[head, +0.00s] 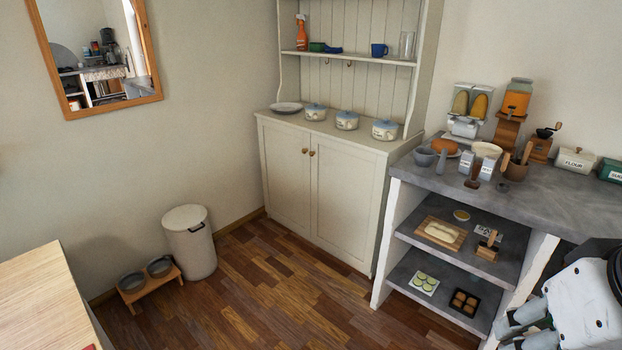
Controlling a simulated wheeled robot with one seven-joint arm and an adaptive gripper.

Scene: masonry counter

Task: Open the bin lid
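The bin (190,254) is a white, round, upright bin standing on the floor against the left wall. Its lid (184,217) is white and lies shut on top, with a dark handle or latch at its front right edge. Part of my white and grey arm shows at the bottom right corner, far from the bin.
A wooden stand with two grey bowls (151,278) sits on the floor left of the bin. A wooden tabletop (40,300) fills the lower left. A cream cabinet (316,190) stands behind, and a grey counter (550,203) is right. The wood floor (270,290) between is clear.

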